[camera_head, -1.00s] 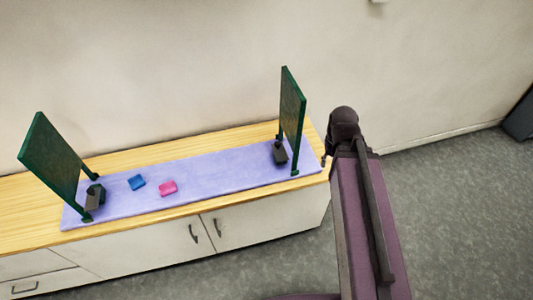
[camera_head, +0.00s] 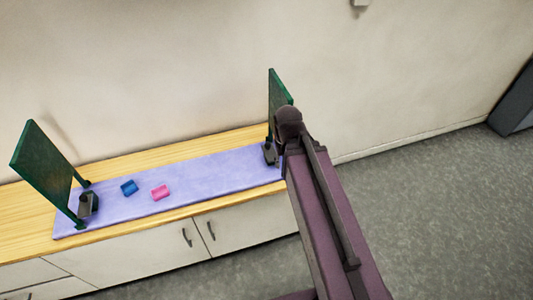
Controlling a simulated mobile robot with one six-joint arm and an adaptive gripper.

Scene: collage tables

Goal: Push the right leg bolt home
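Two green upright panels on legs stand on a lilac mat (camera_head: 190,187). The right panel (camera_head: 278,95) is partly covered by my arm, and its near leg is hidden. A dark block (camera_head: 270,153), perhaps the bolt fitting, sits low by the right panel. I cannot tell how far any bolt is in. The left panel (camera_head: 42,168) has a similar dark block (camera_head: 88,204) at its foot. My purple arm rises from the lower right, its dark joint in front of the right panel. My gripper does not show.
The mat lies on a wooden-topped white cabinet (camera_head: 130,246) against the wall. The mat between the pink block and the right panel is clear.

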